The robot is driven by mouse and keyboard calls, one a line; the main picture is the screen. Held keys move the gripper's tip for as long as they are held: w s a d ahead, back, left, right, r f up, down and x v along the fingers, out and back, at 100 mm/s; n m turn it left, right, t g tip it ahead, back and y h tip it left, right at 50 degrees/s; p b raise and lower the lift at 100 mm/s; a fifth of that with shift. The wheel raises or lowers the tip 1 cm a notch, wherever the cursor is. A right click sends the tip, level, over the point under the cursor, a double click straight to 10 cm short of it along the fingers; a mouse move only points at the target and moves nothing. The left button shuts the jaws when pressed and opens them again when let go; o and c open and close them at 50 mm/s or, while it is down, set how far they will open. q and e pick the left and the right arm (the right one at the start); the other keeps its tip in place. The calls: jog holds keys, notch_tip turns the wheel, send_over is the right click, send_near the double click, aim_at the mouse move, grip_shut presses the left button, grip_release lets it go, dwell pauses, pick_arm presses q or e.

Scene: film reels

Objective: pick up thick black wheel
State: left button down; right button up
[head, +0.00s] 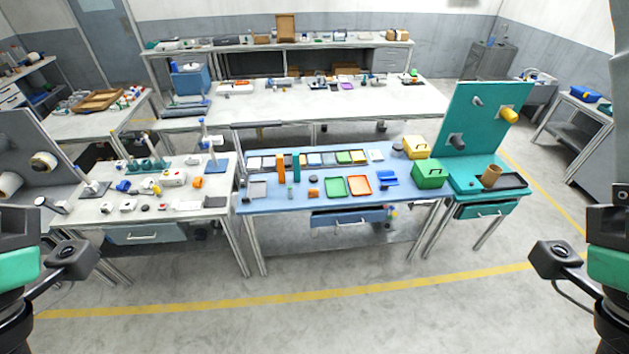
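I cannot single out a thick black wheel for certain at this size. A dark round disc (398,150) lies at the back right of the blue table, beside the yellow box. A dark grey cylinder (457,140) sits on the upright teal panel at the right. A small dark round piece (146,207) lies on the white table at the left. Parts of my two arms show at the lower left and right edges. My gripper fingers are not visible, and nothing is seen held.
The blue table (300,205) holds a yellow box (415,146), a green box (429,173), and green (335,187) and orange trays (359,186). The upright teal panel (490,105) stands behind the teal table. The floor (300,325) in front of the tables is clear.

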pick_arm(q)
grip_release()
dwell(0.5)
